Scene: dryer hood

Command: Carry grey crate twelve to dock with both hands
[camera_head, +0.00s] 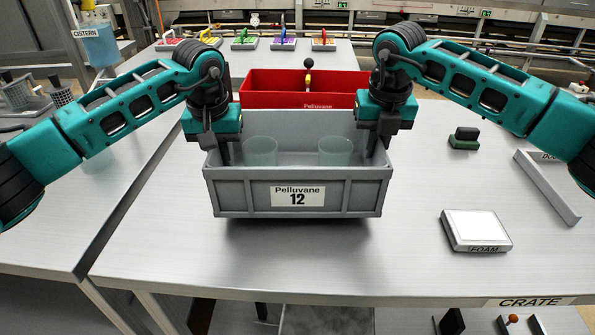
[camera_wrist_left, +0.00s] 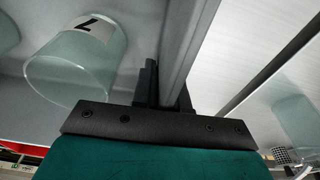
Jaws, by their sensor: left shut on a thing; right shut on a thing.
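The grey crate (camera_head: 235,195), labelled "Pelluvane 12", is level at the middle of the table. A dark shadow under its front edge suggests it is slightly above the tabletop. Two clear glass beakers (camera_head: 261,152) (camera_head: 335,152) stand upright inside. My left gripper (camera_head: 226,150) is shut on the crate's left wall, and my right gripper (camera_head: 376,148) on its right wall. In the left wrist view my left gripper's fingers (camera_wrist_left: 165,85) straddle the wall (camera_wrist_left: 186,40), beside a beaker (camera_wrist_left: 75,62) marked 7. A grey L-shaped dock bracket (camera_head: 549,187), its label partly hidden, lies at the right.
A red crate (camera_head: 260,88) with a yellow-handled thing stands right behind. A white foam pad (camera_head: 476,229) and a dark green block (camera_head: 464,138) lie between the crate and the bracket. The table (camera_head: 170,250) is clear in front. A gap separates it from the left table.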

